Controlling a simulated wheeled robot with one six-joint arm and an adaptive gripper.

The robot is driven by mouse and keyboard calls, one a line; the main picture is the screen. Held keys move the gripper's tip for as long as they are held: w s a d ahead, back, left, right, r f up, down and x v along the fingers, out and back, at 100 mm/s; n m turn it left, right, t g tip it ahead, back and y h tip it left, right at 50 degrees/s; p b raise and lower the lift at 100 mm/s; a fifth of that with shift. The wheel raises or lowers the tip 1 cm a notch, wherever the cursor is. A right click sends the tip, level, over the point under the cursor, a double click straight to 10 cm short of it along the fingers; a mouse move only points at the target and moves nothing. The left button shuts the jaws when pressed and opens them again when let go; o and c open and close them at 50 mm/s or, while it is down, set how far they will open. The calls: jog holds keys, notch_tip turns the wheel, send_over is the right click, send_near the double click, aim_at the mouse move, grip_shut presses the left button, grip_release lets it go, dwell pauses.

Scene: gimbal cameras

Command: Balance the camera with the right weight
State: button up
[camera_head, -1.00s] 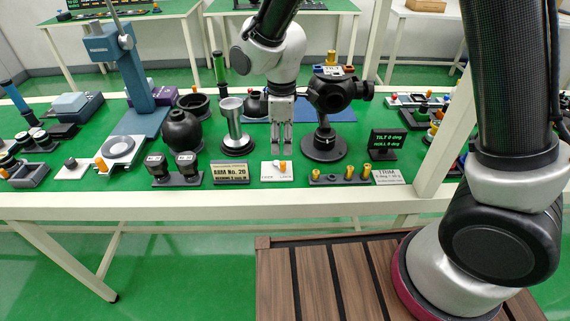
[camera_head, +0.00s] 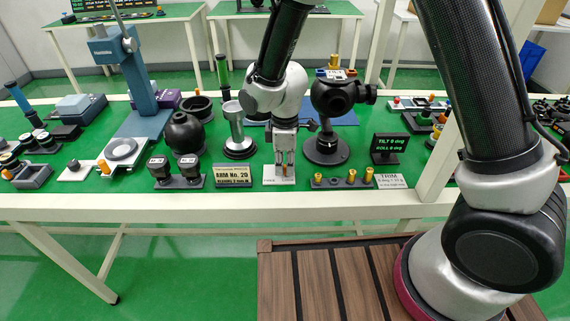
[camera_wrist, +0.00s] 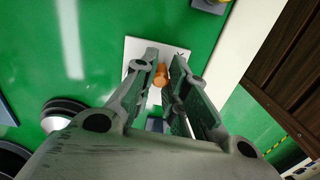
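The black camera ball (camera_head: 335,97) stands upright on its round-based post, right of my gripper. A black display (camera_head: 389,148) beside it reads tilt 0 deg and roll 0 deg. Brass weights (camera_head: 351,176) stand in a low black rack in front of the camera. My gripper (camera_head: 285,170) points down at a white plate (camera_head: 270,181) with two printed labels. In the wrist view, the plate's orange knob (camera_wrist: 161,74) sits between the fingers (camera_wrist: 164,60). The fingers look parted around it; firm contact is not clear.
A sign reading ARM No. 20 (camera_head: 232,175) stands left of the plate. Two dark blocks (camera_head: 174,171) sit further left. A silver cup-topped stand (camera_head: 237,130) and a dark round vessel (camera_head: 185,135) are behind. A TRIM card (camera_head: 389,181) lies right of the weights.

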grip_shut()
jog(key=m, duration=0.2)
jog(key=shift+s+a+m, duration=0.15)
jog(key=shift+a+m, duration=0.15)
jog(key=shift+a, duration=0.1)
jog(key=m, duration=0.1)
jog(key=a+m, duration=0.1)
jog(key=m, duration=0.1)
jog(key=shift+m, duration=0.3)
jog(key=shift+w+a+m, duration=0.1)
jog(key=shift+a+m, duration=0.2)
jog(key=shift+m, duration=0.65)
jog(key=shift+w+a+m, duration=0.1)
jog(key=shift+a+m, duration=0.2)
jog(key=shift+m, duration=0.7)
jog(key=shift+w+a+m, duration=0.1)
jog(key=shift+a+m, duration=0.2)
jog(key=shift+m, duration=0.65)
jog(key=o, duration=0.7)
grip_release()
jog(key=shift+o, duration=0.2)
